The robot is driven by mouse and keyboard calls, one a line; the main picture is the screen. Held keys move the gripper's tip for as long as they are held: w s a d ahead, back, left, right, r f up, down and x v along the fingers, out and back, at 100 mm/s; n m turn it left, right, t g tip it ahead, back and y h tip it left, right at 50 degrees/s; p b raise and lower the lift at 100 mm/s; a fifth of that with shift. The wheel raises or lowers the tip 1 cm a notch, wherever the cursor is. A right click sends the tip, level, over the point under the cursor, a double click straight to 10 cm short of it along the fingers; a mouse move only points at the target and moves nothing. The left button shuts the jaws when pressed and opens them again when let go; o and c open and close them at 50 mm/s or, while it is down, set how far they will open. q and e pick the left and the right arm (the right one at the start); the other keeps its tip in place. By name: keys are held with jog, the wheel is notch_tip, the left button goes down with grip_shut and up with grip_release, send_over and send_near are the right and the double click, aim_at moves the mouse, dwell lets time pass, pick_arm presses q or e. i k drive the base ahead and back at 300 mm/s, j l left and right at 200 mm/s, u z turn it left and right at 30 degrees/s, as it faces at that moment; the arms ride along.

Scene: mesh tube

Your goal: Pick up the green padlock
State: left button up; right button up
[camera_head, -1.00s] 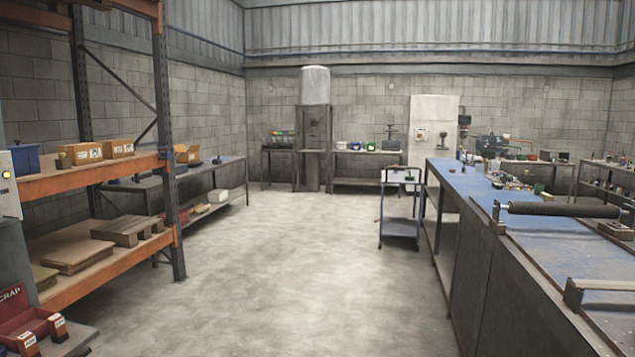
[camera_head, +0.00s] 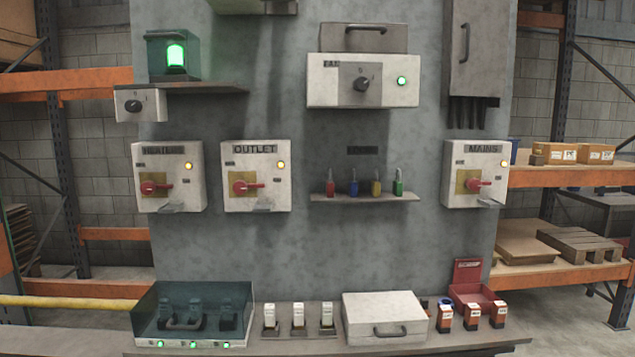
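The green padlock (camera_head: 398,187) stands upright at the right end of a small narrow shelf (camera_head: 365,198) on the grey panel, near the middle of the view. To its left on that shelf stand a yellow padlock (camera_head: 376,188), a blue padlock (camera_head: 353,187) and a red padlock (camera_head: 330,187), spaced apart. Nothing blocks the view of the green padlock. Neither of my grippers shows in this view.
The OUTLET box (camera_head: 256,176) and MAINS box (camera_head: 475,174), each with a red handle, flank the shelf. A FAN box (camera_head: 363,80) sits above. Below, a bench holds a glass case (camera_head: 193,315), a white case (camera_head: 385,318) and a red box (camera_head: 473,283).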

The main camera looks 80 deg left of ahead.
aim_at(398, 185)
jog(key=u, duration=2.3)
